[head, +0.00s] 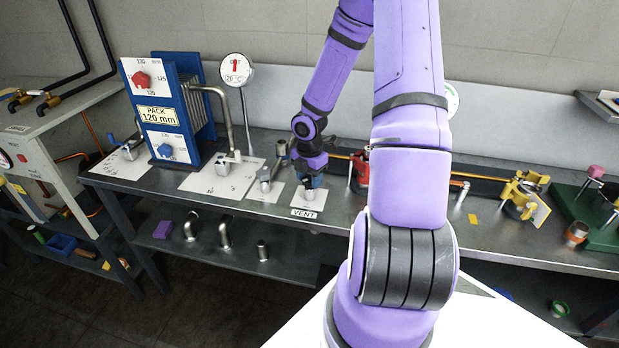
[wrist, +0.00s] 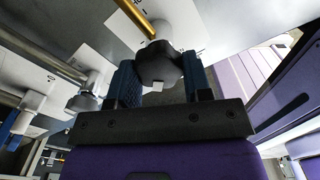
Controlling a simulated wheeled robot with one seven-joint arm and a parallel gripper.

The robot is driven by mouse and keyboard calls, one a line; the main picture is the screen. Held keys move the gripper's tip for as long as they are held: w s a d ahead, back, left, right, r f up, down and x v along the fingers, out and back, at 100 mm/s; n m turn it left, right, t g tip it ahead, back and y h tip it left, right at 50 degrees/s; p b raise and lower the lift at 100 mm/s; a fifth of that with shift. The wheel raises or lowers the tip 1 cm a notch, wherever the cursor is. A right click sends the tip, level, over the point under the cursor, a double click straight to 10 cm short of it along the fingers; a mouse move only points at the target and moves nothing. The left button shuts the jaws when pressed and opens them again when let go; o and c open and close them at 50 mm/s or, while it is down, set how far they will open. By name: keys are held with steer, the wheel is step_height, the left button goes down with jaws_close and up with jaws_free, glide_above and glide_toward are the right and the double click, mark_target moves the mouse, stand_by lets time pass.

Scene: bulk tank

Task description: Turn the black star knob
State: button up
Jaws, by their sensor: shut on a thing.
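The black star knob (wrist: 158,64) sits between the two blue-padded fingers of my gripper (wrist: 158,80) in the wrist view, and the fingers are shut on it. A small white mark shows on the knob. In the head view my gripper (head: 311,180) points down over the white plate by the VENT label (head: 304,213). There the knob is mostly hidden by the gripper.
A valve with a grey handle (head: 265,184) stands just left of my gripper. A red valve body (head: 360,168) is close on the right. A blue plate pack (head: 160,110) stands farther left on the bench. The bench front (head: 400,228) is partly clear.

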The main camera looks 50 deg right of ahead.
steer(key=m, duration=0.7)
steer(key=shift+w+m, duration=0.1)
steer(key=shift+m, duration=0.3)
steer(key=m, duration=0.3)
steer(key=shift+m, duration=0.3)
steer(key=m, duration=0.3)
steer(key=shift+m, duration=0.4)
steer(key=m, duration=0.6)
steer(key=shift+d, duration=0.1)
steer(key=m, duration=0.6)
